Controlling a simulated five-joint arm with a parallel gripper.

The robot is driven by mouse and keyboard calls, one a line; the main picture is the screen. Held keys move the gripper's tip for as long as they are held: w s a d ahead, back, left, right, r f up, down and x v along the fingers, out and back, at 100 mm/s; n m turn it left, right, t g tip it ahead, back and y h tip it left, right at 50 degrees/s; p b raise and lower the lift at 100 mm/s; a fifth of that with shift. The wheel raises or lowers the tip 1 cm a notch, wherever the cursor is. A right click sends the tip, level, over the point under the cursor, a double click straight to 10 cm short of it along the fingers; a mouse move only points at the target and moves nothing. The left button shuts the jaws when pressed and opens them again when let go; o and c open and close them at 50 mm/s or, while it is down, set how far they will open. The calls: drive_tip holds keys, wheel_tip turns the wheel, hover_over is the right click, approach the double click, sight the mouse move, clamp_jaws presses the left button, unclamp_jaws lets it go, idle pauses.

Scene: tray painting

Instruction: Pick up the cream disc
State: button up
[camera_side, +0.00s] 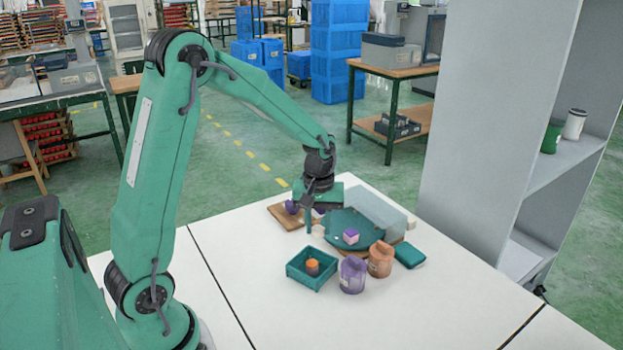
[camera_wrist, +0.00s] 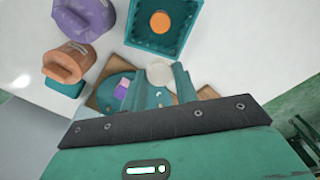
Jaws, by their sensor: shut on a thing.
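The cream disc (camera_side: 318,231) is small, round and pale. In the side view it is at the lower end of my gripper (camera_side: 312,226), low over the white table. In the wrist view the cream disc (camera_wrist: 160,73) sits between the two teal fingers of my gripper (camera_wrist: 162,80). The fingers are shut on it. I cannot tell whether it touches the table. The teal tray (camera_side: 291,268) stands in front and holds an orange disc (camera_side: 312,265); both also show at the top of the wrist view.
A purple jar (camera_side: 352,276) and an orange jar (camera_side: 380,260) stand right of the tray, with a teal block (camera_side: 409,255) beyond. A purple-and-white cube (camera_side: 351,236) is close right of my gripper. A wooden board (camera_side: 282,217) lies behind. The front table is clear.

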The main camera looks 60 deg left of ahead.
drive_tip(key=shift+s+d+r, duration=0.15)
drive_tip(key=shift+d+r, duration=0.4)
drive_tip(key=shift+d, duration=0.4)
drive_tip(key=shift+s+d+r, duration=0.15)
drive_tip(key=shift+d+r, duration=0.4)
drive_tip(key=shift+d, duration=0.35)
drive_tip(key=shift+w+a, duration=0.1)
drive_tip(key=shift+n, duration=0.3)
drive_tip(key=w+a, duration=0.3)
drive_tip(key=a, duration=0.1)
drive_tip(key=w+a+f, duration=0.1)
drive_tip(key=w+a, duration=0.2)
drive_tip(key=w+a+f, duration=0.1)
drive_tip(key=w+a, duration=0.2)
drive_tip(key=a, duration=0.1)
drive_tip(key=shift+w+a, duration=0.3)
drive_tip(key=shift+w, duration=0.1)
drive_tip(key=shift+f, duration=0.2)
drive_tip(key=shift+f, duration=2.2)
drive_tip(key=shift+f, duration=0.6)
